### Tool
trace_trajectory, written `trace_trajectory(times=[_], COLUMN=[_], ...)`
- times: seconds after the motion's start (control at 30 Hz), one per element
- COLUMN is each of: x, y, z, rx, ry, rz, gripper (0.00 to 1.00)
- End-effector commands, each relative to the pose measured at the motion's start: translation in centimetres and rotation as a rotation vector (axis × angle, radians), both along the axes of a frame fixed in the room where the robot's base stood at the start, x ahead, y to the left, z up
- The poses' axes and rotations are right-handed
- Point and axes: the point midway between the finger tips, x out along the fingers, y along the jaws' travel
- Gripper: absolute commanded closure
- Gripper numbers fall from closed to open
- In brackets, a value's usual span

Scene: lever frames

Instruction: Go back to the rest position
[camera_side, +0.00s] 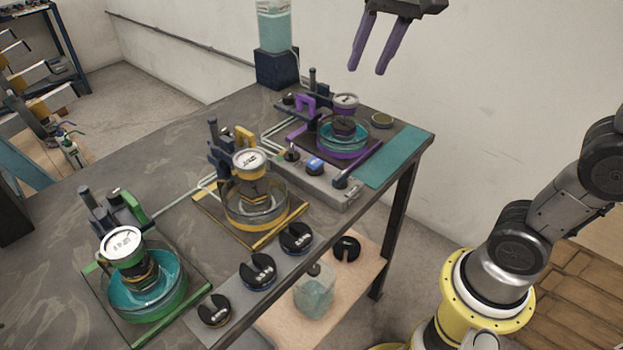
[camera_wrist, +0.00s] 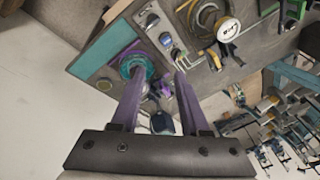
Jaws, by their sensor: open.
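My gripper (camera_side: 372,55) hangs in the air at the top of the side view, above and beyond the far end of the workbench. Its two purple fingers are apart with nothing between them. In the wrist view my gripper (camera_wrist: 155,82) also shows as two spread purple fingers, with the bench below. The workbench (camera_side: 60,235) carries three lever stations. The purple station (camera_side: 335,152) is closest under my gripper. The yellow station (camera_side: 250,220) is in the middle, and the green station (camera_side: 145,290) is at the near left.
A teal bottle on a dark block (camera_side: 275,65) stands at the bench's back corner. Several black round weights (camera_side: 257,272) lie along the front edge. A glass jar (camera_side: 314,292) sits on the lower shelf. A tool rack (camera_side: 40,95) stands far left. The air around my gripper looks clear.

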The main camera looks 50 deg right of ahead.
Motion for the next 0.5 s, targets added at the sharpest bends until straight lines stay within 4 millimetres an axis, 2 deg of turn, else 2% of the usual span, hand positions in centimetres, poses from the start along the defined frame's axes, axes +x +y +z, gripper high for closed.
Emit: trace_trajectory(times=[0.03, 0.17, 0.3, 0.4, 0.5], x=[-2.2, -7.0, -11.5, -13.7, -14.8], y=[-0.1, -0.2, -0.4, -0.4, -0.4], z=[-0.3, -2.1, -5.8, -8.8, -11.5], rx=[-0.012, -0.056, -0.120, -0.170, -0.214], ry=[-0.027, -0.091, -0.149, -0.172, -0.171], rz=[0.035, 0.151, 0.299, 0.410, 0.516], gripper=[0.55, 0.55, 0.55, 0.55, 0.55])
